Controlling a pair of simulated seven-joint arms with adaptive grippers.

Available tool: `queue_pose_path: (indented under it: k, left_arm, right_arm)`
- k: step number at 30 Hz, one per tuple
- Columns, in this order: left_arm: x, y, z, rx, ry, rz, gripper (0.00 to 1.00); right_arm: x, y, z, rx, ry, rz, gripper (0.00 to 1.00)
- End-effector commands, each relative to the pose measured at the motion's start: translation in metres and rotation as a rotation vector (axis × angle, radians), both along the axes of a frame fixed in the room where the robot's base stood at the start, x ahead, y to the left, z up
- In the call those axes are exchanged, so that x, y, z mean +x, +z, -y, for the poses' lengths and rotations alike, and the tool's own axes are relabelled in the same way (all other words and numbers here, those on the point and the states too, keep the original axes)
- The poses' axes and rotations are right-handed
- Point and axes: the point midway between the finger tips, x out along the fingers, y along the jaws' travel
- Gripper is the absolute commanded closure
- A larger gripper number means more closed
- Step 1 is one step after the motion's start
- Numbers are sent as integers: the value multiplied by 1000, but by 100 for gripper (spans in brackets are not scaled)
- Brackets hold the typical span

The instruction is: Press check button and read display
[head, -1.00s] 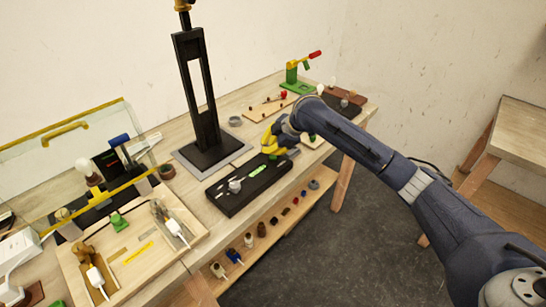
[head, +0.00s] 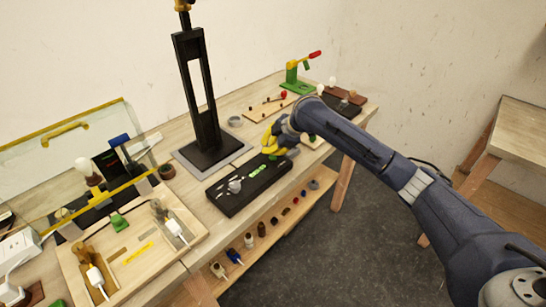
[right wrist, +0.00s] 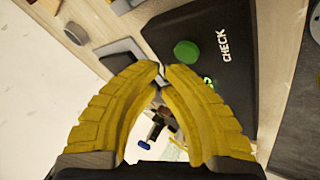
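A black check box (head: 232,200) lies on the workbench, with a pale knob (head: 235,186) and a small green lit display (head: 258,171) on top. The display's characters are too small to read. The round green check button (right wrist: 187,54) shows in the right wrist view beside the white CHECK label (right wrist: 223,45). My right gripper (right wrist: 162,68) has yellow fingers with their tips together, empty, just beside the button; I cannot tell if they touch it. In the head view my right gripper (head: 268,150) is over the box's far end. A finger partly hides the display in the wrist view. My left gripper is not in view.
A black lamp stand (head: 205,125) rises behind the box. A wooden tray (head: 140,250) with white plugs is at left, near a clear yellow-edged cover (head: 75,130). A green clamp (head: 296,77) stands far back. Small parts line the lower shelf (head: 270,240).

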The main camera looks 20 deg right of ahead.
Motion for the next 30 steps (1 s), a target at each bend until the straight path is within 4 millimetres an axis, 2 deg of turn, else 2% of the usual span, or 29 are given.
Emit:
queue_pose_path:
  k: [6,30]
  left_arm:
    - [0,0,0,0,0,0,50]
    - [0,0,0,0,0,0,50]
  right_arm:
    - [0,-6,0,-1,0,0,100]
    - [0,-10,0,0,-1,-1,100]
